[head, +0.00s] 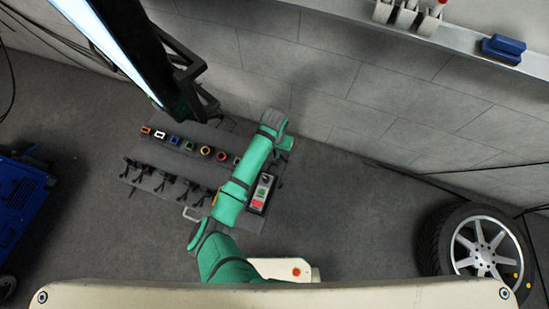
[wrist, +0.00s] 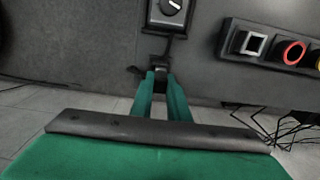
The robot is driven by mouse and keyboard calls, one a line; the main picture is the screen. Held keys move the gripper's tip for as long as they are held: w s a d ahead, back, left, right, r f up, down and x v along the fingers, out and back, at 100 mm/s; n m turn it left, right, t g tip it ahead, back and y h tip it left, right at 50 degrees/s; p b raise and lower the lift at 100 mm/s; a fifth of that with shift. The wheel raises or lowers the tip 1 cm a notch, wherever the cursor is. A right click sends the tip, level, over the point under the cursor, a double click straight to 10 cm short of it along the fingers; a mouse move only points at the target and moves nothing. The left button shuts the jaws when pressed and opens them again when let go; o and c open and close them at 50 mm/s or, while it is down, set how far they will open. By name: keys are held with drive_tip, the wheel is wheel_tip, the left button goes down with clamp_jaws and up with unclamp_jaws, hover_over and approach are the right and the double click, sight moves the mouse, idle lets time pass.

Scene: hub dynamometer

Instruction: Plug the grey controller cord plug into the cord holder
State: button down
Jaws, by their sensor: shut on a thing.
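My gripper (wrist: 160,78) has its two green fingers close together, shut on a small dark grey plug (wrist: 159,86) whose body is mostly hidden between them. A dark fitting (wrist: 155,66) sits right at the fingertips, below the controller box (wrist: 170,14) with its dial; I cannot tell whether this is the cord holder or whether the plug is in it. In the head view my gripper (head: 285,143) is at the panel's upper right. The controller box (head: 261,193), with green and red buttons, lies right of my arm. The plug is hidden there.
The grey panel (head: 170,210) carries a row of coloured sockets (head: 190,147) and a row of black cord plugs (head: 163,182). A black-framed screen (head: 170,85) stands at upper left. A wheel (head: 480,245) lies at right. Loose cords (wrist: 280,130) hang at right in the wrist view.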

drive_tip(key=shift+a+f, duration=0.2)
drive_tip(key=c, duration=1.9)
unclamp_jaws()
drive_tip(key=shift+o, duration=1.4)
drive_tip(key=shift+s+d, duration=0.1)
drive_tip(key=shift+d, duration=0.05)
wheel_tip(320, 180, up, 11)
